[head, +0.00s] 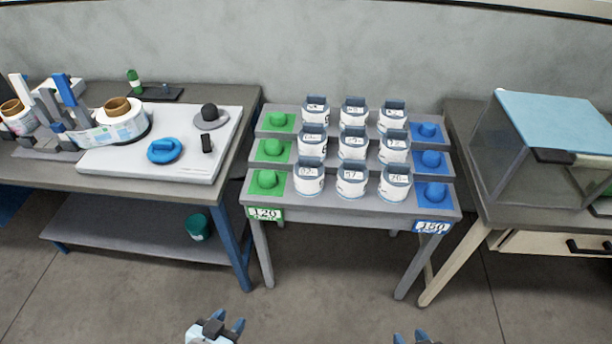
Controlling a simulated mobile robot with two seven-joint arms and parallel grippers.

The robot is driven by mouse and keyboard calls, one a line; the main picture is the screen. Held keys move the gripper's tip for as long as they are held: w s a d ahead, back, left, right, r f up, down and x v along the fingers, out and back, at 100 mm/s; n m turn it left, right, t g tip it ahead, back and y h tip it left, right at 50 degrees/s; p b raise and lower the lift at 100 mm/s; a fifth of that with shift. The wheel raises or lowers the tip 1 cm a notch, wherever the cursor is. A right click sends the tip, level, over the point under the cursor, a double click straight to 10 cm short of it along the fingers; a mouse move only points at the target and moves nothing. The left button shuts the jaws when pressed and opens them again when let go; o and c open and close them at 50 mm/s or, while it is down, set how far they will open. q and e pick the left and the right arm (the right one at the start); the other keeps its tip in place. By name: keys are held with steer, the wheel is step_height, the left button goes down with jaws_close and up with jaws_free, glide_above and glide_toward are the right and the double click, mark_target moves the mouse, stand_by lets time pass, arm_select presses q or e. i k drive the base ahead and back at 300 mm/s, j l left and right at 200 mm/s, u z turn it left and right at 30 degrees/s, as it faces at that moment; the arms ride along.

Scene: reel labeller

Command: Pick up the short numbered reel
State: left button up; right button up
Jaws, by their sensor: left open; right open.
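Several white numbered reels with grey-blue tops stand in rows on a stepped grey stand in the middle of the head view, such as the front middle reel (351,184), the front left reel (309,181) and the front right reel (395,187). Their numbers are too small to read surely, and I cannot tell which is the short one. My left gripper (228,321) is open and empty at the bottom edge, in front of and below the stand. My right gripper (410,338) is open at the bottom edge, mostly cut off.
A left bench (228,172) holds a labelling machine (75,125) with label rolls. A clear box with a blue lid (560,108) sits on the right bench.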

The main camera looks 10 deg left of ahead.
mark_target(309, 171)
steer(key=i+l, duration=0.25)
steer(key=i, duration=0.15)
steer(key=i+l+u, duration=0.2)
steer(key=u, duration=0.25)
steer(key=i+l+u, duration=0.25)
steer(key=u, duration=0.25)
